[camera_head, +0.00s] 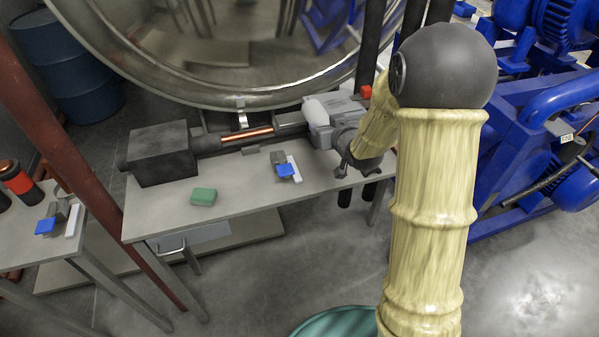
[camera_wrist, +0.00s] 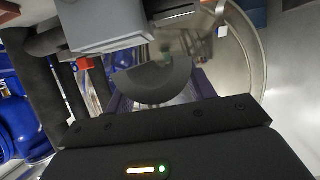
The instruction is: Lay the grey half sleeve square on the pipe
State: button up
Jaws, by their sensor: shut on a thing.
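The pipe lies along the back of the workbench (camera_head: 185,222) in the head view. A bare copper stretch (camera_head: 247,134) shows between a dark grey covered part (camera_head: 207,142) and a grey part (camera_head: 290,122). My gripper (camera_head: 357,168) is near the pipe's right end, above the bench. In the wrist view, a dark grey half-round piece (camera_wrist: 155,82), apparently the half sleeve, stands just beyond my gripper's black body. My gripper is shut on it.
A dark grey box (camera_head: 162,153) stands at the bench's left. A green block (camera_head: 203,197) and a blue block (camera_head: 285,170) beside a white strip lie in front of the pipe. A large metal ring (camera_head: 185,95) rises behind. The bench front is mostly clear.

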aim_at(323, 180)
jog(key=shift+s+d, duration=0.1)
jog(key=shift+s, duration=0.15)
jog(key=shift+s+f, duration=0.1)
jog(key=shift+f, duration=0.15)
jog(key=f, duration=1.3)
jog(key=shift+w+f, duration=0.2)
jog(key=shift+f, duration=0.25)
notch_tip(323, 180, down, 4)
jog(key=shift+d+r, duration=0.15)
jog(key=shift+r, duration=0.05)
jog(key=shift+a, duration=0.2)
jog(key=o, duration=1)
jog(key=shift+s+a, duration=0.1)
jog(key=shift+c, duration=0.2)
